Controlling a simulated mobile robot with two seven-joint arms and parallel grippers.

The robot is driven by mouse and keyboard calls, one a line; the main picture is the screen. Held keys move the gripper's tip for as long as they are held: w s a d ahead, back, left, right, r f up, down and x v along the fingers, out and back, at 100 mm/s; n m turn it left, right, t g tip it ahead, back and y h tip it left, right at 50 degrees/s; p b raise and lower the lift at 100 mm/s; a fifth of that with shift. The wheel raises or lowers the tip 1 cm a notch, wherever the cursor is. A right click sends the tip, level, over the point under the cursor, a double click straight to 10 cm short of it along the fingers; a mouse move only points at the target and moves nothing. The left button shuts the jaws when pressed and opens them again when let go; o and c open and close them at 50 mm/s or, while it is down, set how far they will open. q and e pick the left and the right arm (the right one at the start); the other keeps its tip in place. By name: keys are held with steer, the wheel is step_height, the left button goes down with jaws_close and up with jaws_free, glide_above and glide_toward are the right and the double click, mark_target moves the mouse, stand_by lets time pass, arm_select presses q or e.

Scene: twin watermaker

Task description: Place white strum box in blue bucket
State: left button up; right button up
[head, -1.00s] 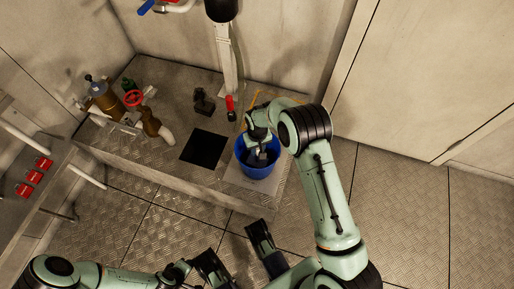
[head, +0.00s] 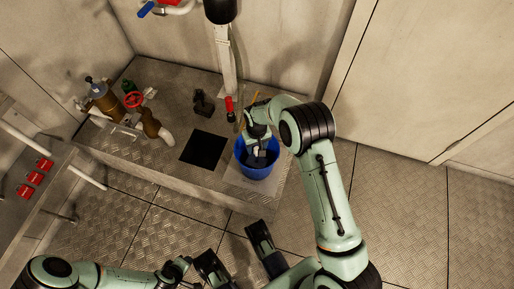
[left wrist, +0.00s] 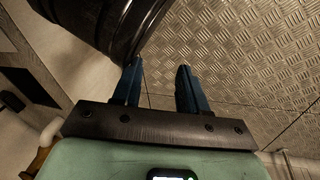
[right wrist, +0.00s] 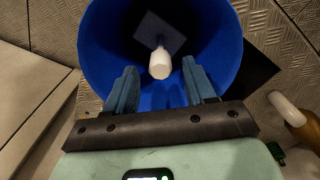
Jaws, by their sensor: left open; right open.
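The blue bucket (head: 257,172) stands on the raised metal platform, and its inside fills much of the right wrist view (right wrist: 100,45). The white strum box (right wrist: 160,64) shows inside the bucket in the right wrist view, beyond my fingertips and apart from them. My right gripper (right wrist: 160,82) is open at the bucket's mouth, pointing down into it. In the head view my right gripper (head: 260,154) partly covers the bucket's inside. My left gripper (left wrist: 158,72) is open and empty, with bare tread-plate floor beyond it.
A dark square opening (head: 204,149) lies in the platform left of the bucket. Brown pipework with a red handwheel (head: 134,99) stands further left. A small black device (head: 203,102) and a red-handled item (head: 230,108) are behind. The floor at right is clear.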

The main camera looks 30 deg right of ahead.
step_height(320, 180, up, 4)
steer(key=shift+r+p, duration=0.25)
steer(key=shift+p, duration=0.2)
arm_select(q)
steer(key=r, duration=0.1)
steer(key=d+r, duration=0.1)
steer(key=r+p, duration=0.1)
steer(key=shift+w+d+r, duration=0.15)
steer(key=shift+d+r, duration=0.1)
arm_select(e)
step_height(320, 180, up, 5)
steer(key=shift+r, duration=0.1)
steer(key=shift+s, duration=0.1)
